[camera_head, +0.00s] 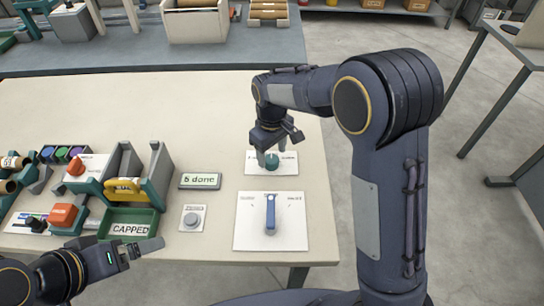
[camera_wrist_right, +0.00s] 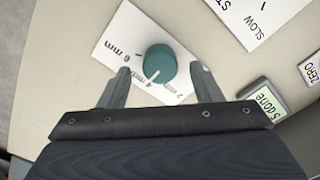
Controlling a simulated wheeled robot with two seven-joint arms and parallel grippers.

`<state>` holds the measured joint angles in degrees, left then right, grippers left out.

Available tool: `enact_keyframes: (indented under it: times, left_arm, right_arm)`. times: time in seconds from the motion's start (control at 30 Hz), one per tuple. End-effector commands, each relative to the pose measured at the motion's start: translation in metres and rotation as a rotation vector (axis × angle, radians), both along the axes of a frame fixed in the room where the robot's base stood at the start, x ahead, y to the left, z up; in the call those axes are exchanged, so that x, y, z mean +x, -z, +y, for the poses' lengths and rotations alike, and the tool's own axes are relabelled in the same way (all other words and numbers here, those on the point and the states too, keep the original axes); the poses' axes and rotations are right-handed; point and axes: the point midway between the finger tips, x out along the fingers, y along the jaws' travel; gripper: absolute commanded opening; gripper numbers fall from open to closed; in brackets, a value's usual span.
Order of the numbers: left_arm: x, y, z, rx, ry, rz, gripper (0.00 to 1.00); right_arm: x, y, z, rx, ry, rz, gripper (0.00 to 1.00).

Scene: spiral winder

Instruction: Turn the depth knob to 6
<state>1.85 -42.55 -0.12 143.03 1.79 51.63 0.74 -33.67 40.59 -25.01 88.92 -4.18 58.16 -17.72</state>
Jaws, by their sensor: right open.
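The teal depth knob (camera_wrist_right: 160,62) sits on a white plate (camera_wrist_right: 118,30) marked 2 mm, 4 mm and 6 mm. Its white pointer line points at or near the 4 mm mark. In the head view the knob (camera_head: 271,162) is at the right of the table, partly hidden by my right gripper (camera_head: 271,152). In the wrist view my right gripper (camera_wrist_right: 161,70) is open, with one fingertip on each side of the knob and a gap to each; nothing is held. My left gripper (camera_head: 128,252) is at the lower left, away from the knob; its jaw opening is unclear.
A white plate with a blue lever (camera_head: 270,214) lies in front of the knob plate. A "5 done" display (camera_head: 200,181) and a grey button (camera_head: 192,219) are to its left. The winder parts (camera_head: 125,187) and a green CAPPED tray (camera_head: 130,212) stand further left. The table behind is clear.

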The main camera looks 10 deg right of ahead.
Motion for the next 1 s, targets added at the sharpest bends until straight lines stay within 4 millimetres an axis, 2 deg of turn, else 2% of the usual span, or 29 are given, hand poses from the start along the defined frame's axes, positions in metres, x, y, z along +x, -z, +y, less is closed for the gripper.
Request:
enact_keyframes:
  times: [0.1, 0.2, 0.5, 0.83, 1.0]
  left_arm:
    - [0.0, 0.0, 0.0, 0.0, 0.0, 0.0, 1.0]
    - [0.0, 0.0, 0.0, 0.0, 0.0, 0.0, 1.0]
    - [0.0, 0.0, 0.0, 0.0, 0.0, 0.0, 1.0]
    - [0.0, 0.0, 0.0, 0.0, 0.0, 0.0, 1.0]
    - [0.0, 0.0, 0.0, 0.0, 0.0, 0.0, 1.0]
  right_arm:
    - [0.0, 0.015, 0.0, -0.002, -0.001, 0.003, 0.59]
    - [0.0, 0.021, 0.0, -0.001, -0.001, 0.001, 0.59]
    - [0.0, 0.024, 0.0, 0.001, 0.0, 0.001, 0.59]
    - [0.0, 0.024, 0.0, 0.001, 0.0, 0.0, 0.16]
    - [0.0, 0.024, 0.0, 0.001, 0.006, 0.0, 0.14]
